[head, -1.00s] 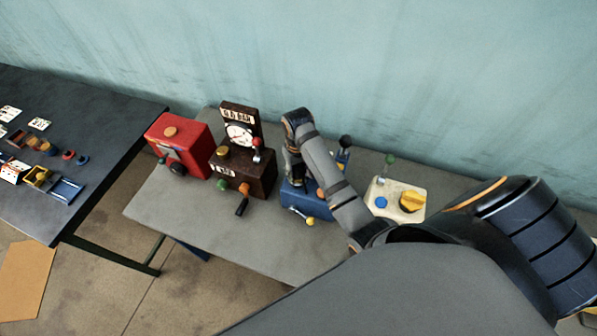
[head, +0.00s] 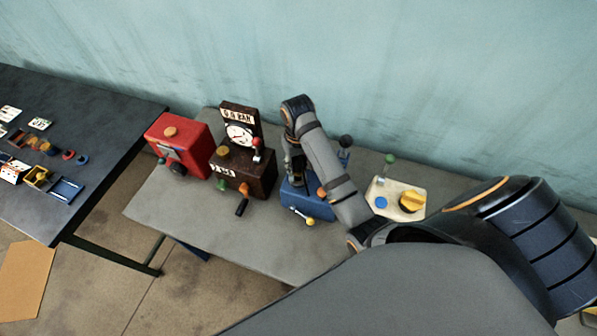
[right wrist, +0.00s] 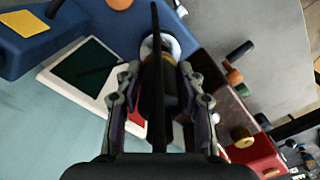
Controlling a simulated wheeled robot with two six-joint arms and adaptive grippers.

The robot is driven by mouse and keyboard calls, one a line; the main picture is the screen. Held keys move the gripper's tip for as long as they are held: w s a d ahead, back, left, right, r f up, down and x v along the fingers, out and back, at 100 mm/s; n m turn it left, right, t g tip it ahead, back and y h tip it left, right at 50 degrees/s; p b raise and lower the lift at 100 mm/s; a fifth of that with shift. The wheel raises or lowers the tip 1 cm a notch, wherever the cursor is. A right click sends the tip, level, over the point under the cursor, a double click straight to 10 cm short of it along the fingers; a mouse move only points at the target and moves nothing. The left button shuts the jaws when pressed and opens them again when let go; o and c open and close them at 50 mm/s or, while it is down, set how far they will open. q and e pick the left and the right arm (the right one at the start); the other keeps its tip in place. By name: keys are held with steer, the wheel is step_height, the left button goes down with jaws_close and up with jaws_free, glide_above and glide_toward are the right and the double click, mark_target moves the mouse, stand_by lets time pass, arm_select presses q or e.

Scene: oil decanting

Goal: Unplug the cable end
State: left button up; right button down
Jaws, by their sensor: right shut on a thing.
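My right gripper (right wrist: 162,80) is shut on a dark cable end (right wrist: 171,88) with a dull yellow band. A thin black strip, perhaps its cable, runs up the middle of the right wrist view. A white ring (right wrist: 173,45) shows just beyond the cable end; I cannot tell whether the plug is still seated in it. In the head view, my right gripper (head: 294,172) points down over the left side of the blue box (head: 318,209), and the cable end is hidden there. My left gripper is not in view.
The dark brown box with a dial (head: 244,172) and the red box (head: 178,146) stand left of the blue box. A cream box (head: 383,191) with a yellow knob stands to the right. The grey table (head: 178,214) is clear in front.

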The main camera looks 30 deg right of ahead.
steer(key=shift+r, duration=1.1)
steer(key=shift+f, duration=0.1)
